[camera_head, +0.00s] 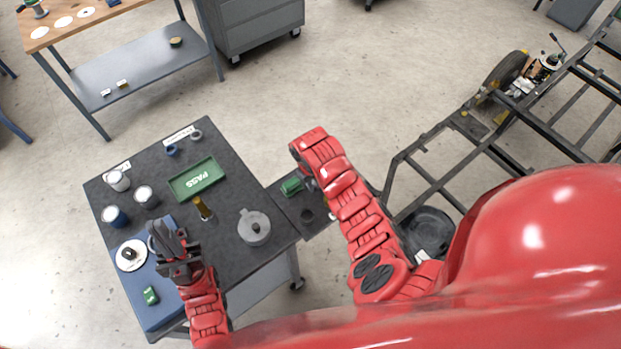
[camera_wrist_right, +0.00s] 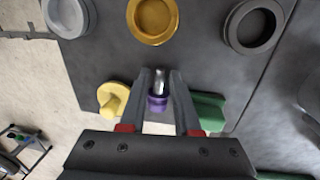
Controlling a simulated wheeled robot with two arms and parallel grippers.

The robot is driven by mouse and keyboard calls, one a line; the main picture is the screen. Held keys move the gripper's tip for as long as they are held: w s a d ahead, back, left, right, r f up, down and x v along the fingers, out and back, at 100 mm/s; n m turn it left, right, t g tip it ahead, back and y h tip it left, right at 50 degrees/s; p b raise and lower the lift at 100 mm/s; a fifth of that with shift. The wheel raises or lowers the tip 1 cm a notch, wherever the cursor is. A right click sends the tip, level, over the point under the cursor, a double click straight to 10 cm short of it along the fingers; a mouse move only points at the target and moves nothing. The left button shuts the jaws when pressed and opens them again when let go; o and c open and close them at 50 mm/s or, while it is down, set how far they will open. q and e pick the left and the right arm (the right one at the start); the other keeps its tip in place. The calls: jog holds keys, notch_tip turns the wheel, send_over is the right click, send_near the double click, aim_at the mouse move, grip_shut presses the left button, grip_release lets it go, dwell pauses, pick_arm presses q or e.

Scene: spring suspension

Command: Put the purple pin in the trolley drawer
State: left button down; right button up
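A purple pin (camera_wrist_right: 157,103) with a silver shaft shows between the two fingers of my right gripper (camera_wrist_right: 160,74) in the right wrist view. The fingers are close to its sides; I cannot tell whether they touch it. In the head view my right gripper is mostly hidden by its arm, over a dark side surface (camera_head: 290,206) beside the dark-topped table. My left gripper (camera_head: 176,252) is over the table's near left part, above a blue mat (camera_head: 153,305); its finger opening is unclear. I cannot clearly identify the trolley drawer.
The right wrist view shows a silver dish (camera_wrist_right: 68,14), a gold dish (camera_wrist_right: 153,20), a dark dish (camera_wrist_right: 254,25), a yellow piece (camera_wrist_right: 113,100) and a green piece (camera_wrist_right: 208,112) nearby. A green PASS tray (camera_head: 197,179), a grey lidded pot (camera_head: 254,227) and several cans stand on the table.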

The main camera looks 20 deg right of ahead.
grip_shut()
jog(key=shift+r, duration=0.1)
